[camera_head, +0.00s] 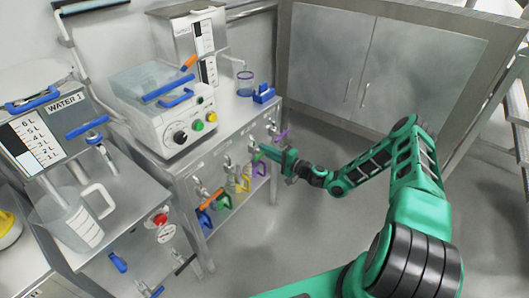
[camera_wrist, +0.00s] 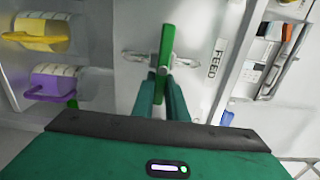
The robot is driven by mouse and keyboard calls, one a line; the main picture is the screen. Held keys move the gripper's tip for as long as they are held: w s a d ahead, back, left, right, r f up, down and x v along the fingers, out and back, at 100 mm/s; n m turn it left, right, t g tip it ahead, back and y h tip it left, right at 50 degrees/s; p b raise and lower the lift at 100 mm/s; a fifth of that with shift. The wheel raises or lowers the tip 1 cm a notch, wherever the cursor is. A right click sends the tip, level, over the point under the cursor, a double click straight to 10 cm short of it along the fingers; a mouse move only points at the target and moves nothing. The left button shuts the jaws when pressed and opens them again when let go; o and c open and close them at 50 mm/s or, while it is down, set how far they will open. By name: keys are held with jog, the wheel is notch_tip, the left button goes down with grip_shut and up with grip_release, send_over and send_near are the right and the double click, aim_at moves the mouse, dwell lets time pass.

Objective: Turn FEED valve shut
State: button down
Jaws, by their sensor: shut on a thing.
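The FEED valve has a green lever handle (camera_wrist: 166,45) on a short metal pipe (camera_wrist: 136,56), beside the FEED label (camera_wrist: 216,58) in the wrist view. The handle lies crosswise to the pipe. My gripper (camera_wrist: 164,82) is shut on the handle, its two green fingers on either side of it. The finger tips partly hide the handle's near end. In the head view, my gripper (camera_head: 270,152) reaches the front of the steel cabinet from the right, and the handle is hard to tell from the green fingers.
Other valves with orange, green, yellow and purple (camera_head: 260,169) parts line the cabinet front, close to my gripper. A white control box (camera_head: 165,110) and a blue-rimmed beaker (camera_head: 245,84) stand on the cabinet (camera_head: 215,140). The floor (camera_head: 310,225) to the right is clear.

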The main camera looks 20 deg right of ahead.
jog(key=shift+d+f, duration=0.25)
jog(key=shift+d, duration=0.05)
jog(key=c, duration=1.8)
grip_release()
jog(key=shift+o, duration=0.2)
jog(key=shift+a, duration=0.1)
jog(key=shift+r, duration=0.1)
jog(key=v, duration=1)
jog(key=shift+s+d, duration=0.2)
jog(key=shift+s, duration=0.05)
